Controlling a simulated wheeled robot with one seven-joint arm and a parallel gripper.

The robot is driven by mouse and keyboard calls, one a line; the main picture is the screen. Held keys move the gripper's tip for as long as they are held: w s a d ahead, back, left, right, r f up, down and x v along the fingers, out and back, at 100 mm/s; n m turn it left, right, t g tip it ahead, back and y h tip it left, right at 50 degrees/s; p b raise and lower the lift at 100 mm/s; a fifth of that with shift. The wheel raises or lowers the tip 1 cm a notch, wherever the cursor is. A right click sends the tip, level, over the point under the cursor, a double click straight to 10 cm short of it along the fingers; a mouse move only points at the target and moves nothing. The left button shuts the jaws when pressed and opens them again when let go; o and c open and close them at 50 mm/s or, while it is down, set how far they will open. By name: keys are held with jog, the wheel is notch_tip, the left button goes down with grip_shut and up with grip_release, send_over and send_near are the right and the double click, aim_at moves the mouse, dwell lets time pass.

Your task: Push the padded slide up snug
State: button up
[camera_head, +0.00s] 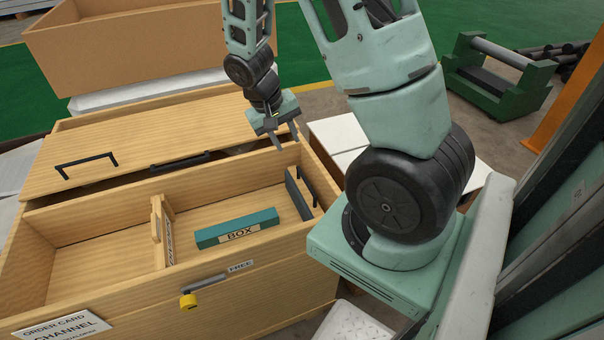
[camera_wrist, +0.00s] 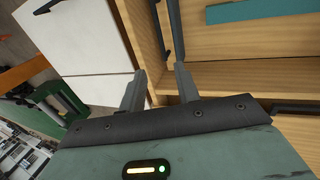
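A dark grey upright plate with a bar handle (camera_head: 298,195), apparently the padded slide, stands at the right end of the wooden jig's front compartment. It also shows in the wrist view (camera_wrist: 176,32). A teal block labelled BOX (camera_head: 222,235) lies to its left, with a small gap between them; its edge shows in the wrist view (camera_wrist: 262,10). A wooden divider (camera_head: 157,222) stands left of the block. My gripper (camera_head: 284,139) is open and empty, above the jig's back right part, behind the slide. Its two fingers show apart in the wrist view (camera_wrist: 160,70).
A grey lever with a yellow knob (camera_head: 188,300) sits on the front wall by a FREE label (camera_head: 241,266). A wooden lid with black handles (camera_head: 130,150) covers the back. White cabinets (camera_head: 340,133) stand right of the jig. The left compartment (camera_head: 100,258) is empty.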

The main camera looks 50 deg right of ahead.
aim_at(304, 178)
jog(key=b+x, duration=0.2)
jog(key=x, duration=1.2)
jog(key=shift+f, duration=0.15)
grip_shut()
